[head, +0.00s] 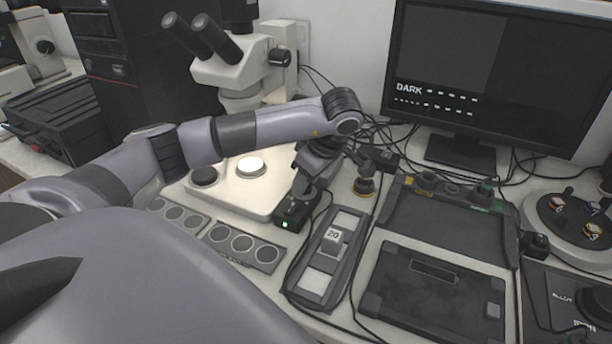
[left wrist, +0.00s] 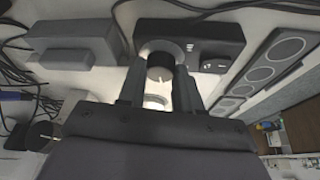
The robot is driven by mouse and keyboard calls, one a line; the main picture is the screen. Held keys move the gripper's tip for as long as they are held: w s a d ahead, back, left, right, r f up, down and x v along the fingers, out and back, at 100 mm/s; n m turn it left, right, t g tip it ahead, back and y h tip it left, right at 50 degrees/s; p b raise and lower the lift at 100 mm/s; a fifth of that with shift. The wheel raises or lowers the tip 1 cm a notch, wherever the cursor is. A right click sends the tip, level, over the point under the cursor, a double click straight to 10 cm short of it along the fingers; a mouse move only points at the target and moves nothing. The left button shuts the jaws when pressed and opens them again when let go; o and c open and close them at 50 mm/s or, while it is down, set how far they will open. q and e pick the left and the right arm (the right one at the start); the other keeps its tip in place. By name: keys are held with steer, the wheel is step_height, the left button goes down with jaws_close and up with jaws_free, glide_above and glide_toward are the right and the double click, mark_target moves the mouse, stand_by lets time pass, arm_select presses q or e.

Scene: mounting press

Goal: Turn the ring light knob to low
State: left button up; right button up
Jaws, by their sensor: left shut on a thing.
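The ring light control box (head: 290,214) is a small black box with a lit green lamp on its front, beside the microscope base. My left gripper (head: 302,188) reaches down over it from above and hides the knob in the head view. In the left wrist view the box (left wrist: 220,42) lies beyond the fingers, and the dark round knob (left wrist: 160,64) sits between the two fingertips. The left gripper (left wrist: 160,76) is shut on the knob. A pale mark shows on the knob; I cannot read its setting. My right gripper is in neither view.
The microscope (head: 235,65) stands behind my left arm. The monitor (head: 490,70) reads "DARK". Cables run across the bench around the box.

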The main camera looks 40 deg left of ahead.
arm_select(q)
steer(key=shift+w+n+g+p, duration=0.15)
steer(key=shift+n+g+p, duration=0.5)
steer(key=shift+n, duration=1.55)
steer(key=shift+h, duration=0.3)
steer(key=o, duration=1)
steer(key=shift+g, duration=0.25)
steer(key=shift+p+v, duration=0.7)
steer(key=shift+v, duration=2.9)
steer(key=shift+f, duration=0.1)
